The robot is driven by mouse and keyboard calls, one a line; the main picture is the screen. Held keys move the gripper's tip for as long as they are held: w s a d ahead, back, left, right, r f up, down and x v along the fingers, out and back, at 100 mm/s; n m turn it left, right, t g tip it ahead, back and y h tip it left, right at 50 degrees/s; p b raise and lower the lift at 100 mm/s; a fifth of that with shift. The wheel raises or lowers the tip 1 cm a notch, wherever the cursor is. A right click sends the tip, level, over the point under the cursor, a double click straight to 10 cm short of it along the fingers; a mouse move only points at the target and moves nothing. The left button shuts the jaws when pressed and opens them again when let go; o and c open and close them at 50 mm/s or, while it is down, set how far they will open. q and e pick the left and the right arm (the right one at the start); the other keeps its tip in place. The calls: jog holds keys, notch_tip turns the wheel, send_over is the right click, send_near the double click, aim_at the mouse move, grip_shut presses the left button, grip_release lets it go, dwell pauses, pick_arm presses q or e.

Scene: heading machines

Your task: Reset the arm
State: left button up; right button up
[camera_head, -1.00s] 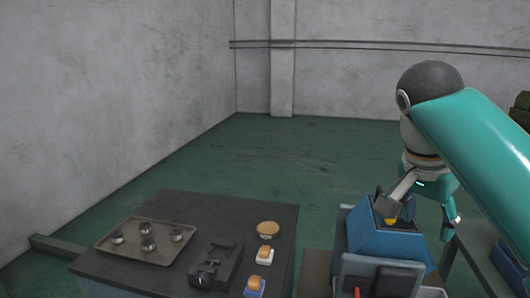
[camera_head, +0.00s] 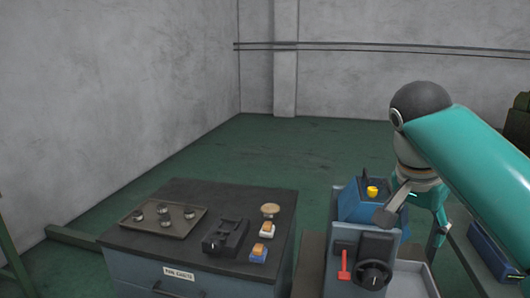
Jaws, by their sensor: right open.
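My right arm comes in from the right as a large teal link. My right gripper (camera_head: 411,228) hangs below it, with its two fingers spread wide and nothing visible between them. One dark fingertip is in front of the right side of the blue machine (camera_head: 352,209); I cannot tell whether it touches. The other finger is further right, over the gap beside the bench. A yellow button (camera_head: 372,191) shows uncovered on top of the machine. My left gripper is not in view.
The machine has a red lever (camera_head: 344,266) and a black handwheel (camera_head: 373,275). A dark-topped cabinet (camera_head: 180,254) to the left bears a tray (camera_head: 138,217) with several metal parts, a black vice-like fixture (camera_head: 226,237) and small blocks. Green floor behind is clear. A bench stands at right.

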jog(key=w+a+f+n+y, duration=0.1)
jog(key=w+a+f+n, duration=0.25)
jog(key=f, duration=0.55)
jog(key=w+a+f+n+y, duration=0.15)
jog(key=w+f, duration=0.25)
jog(key=f, duration=0.4)
jog(key=s+a+f+n+g+y, duration=0.1)
jog(key=a+f+n, duration=0.15)
jog(key=f, duration=0.65)
jog(key=s+a+f+n+y, duration=0.1)
jog(key=a+f, duration=0.2)
jog(key=f, duration=0.6)
jog(key=s+a+f+g+y, duration=0.1)
jog(key=s+a+f, duration=0.1)
jog(key=s+f, duration=0.45)
jog(key=s+a+f+y, duration=0.15)
jog(key=s+f, duration=0.25)
jog(key=f, duration=0.5)
jog(key=s+f, duration=0.3)
jog(key=s, duration=0.4)
jog(key=s+f, duration=0.3)
jog(key=s, duration=0.4)
jog(key=shift+f+y, duration=0.25)
jog(key=shift+y, duration=0.15)
jog(key=shift+w+n, duration=0.1)
jog(key=shift+n, duration=0.15)
